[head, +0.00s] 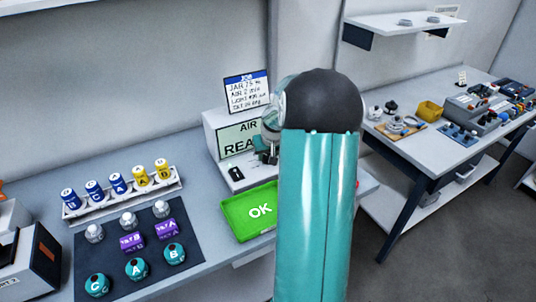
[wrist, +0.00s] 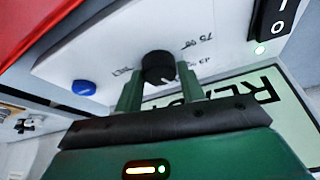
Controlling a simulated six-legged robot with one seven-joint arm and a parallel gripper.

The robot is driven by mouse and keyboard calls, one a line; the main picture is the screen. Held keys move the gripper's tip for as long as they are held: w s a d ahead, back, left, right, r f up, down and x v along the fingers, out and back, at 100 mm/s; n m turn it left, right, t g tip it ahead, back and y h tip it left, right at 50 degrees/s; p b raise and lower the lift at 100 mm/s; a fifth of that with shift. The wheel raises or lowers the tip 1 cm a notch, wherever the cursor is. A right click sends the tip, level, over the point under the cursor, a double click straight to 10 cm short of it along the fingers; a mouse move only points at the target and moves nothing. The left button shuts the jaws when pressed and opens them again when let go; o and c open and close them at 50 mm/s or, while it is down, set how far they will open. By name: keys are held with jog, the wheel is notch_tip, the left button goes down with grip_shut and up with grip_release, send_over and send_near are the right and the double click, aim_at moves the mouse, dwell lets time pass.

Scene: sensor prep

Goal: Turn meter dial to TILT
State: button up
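The meter (head: 212,128) is a white box with a pale green display, partly hidden behind my arm in the head view. Its black round dial (wrist: 158,66) shows upside down in the wrist view, with printed labels around it, one reading TILT (wrist: 121,71) to its left. A small white mark shows at the dial's lower edge. My gripper (wrist: 160,82) is open, with one green finger on each side of the dial; I cannot tell whether they touch it. In the head view my arm hides most of the gripper.
A blue button (wrist: 84,88) and a black rocker switch (wrist: 272,30) sit on the same panel. A green OK tray (head: 250,210) lies in front of the meter. A dark mat (head: 110,262) with jars and a rack of vials (head: 120,188) stand left.

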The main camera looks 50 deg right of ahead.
jog(key=c, duration=0.5)
jog(key=shift+o, duration=0.2)
jog(key=shift+a+m, duration=0.1)
jog(key=shift+m, duration=0.2)
jog(key=shift+w+a+m+g+h, duration=0.15)
jog(key=shift+m+g+h, duration=0.3)
jog(key=shift+m, duration=0.75)
jog(key=m+g+h, duration=0.1)
jog(key=m, duration=0.2)
jog(key=shift+m, duration=0.3)
jog(key=m+g, duration=0.1)
jog(key=m, duration=0.3)
jog(key=shift+w+m+g+h, duration=0.15)
jog(key=shift+m+g+h, duration=0.1)
jog(key=shift+m+g, duration=0.1)
jog(key=m+g, duration=0.1)
jog(key=m, duration=0.3)
jog(key=shift+m+g, duration=0.25)
jog(key=shift+g, duration=0.15)
